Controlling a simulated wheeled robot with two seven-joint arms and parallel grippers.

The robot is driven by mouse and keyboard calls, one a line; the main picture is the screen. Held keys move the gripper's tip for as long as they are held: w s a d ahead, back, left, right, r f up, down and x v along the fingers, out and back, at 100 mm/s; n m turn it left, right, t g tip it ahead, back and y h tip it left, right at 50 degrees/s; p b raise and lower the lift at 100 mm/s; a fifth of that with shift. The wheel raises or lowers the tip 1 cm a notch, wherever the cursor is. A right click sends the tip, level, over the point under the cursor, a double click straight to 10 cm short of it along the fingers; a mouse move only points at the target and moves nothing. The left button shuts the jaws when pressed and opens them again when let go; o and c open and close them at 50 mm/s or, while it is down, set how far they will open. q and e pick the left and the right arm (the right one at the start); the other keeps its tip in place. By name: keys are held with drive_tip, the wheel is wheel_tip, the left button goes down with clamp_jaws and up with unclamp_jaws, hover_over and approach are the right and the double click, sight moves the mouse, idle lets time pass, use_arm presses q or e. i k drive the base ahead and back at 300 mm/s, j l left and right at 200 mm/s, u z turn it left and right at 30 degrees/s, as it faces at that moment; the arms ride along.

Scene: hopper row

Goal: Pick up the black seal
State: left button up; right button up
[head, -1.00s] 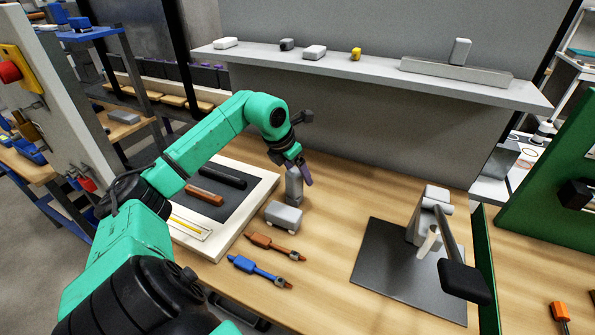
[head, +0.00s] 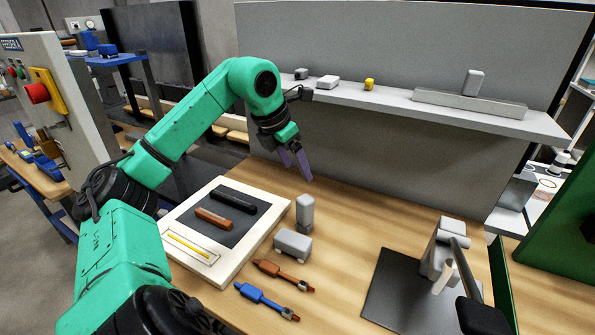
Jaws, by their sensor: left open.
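The black seal (head: 233,200) appears to be the long black bar lying on the dark inset of a white-framed tray (head: 258,240), left of the middle of the table. A reddish-brown bar (head: 213,219) lies in front of it and a yellow strip (head: 188,245) lies in a slot nearer me. My left gripper (head: 294,167) is open and empty, with its purple fingers pointing down. It hangs in the air to the upper right of the black bar in the picture, apart from it. My right gripper is not in view.
A grey upright block (head: 305,213) and a grey lying block (head: 293,244) stand right of the tray. Orange (head: 283,275) and blue (head: 266,300) tools lie in front. A lever press (head: 440,255) stands at right. A shelf (head: 450,112) with small blocks runs behind.

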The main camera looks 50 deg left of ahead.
sight(249, 208)
drive_tip(key=k+l, duration=0.25)
drive_tip(key=k, duration=0.25)
drive_tip(key=k+l, duration=0.2)
drive_tip(key=k, duration=0.25)
drive_tip(key=k+l, duration=0.25)
drive_tip(key=k, duration=0.25)
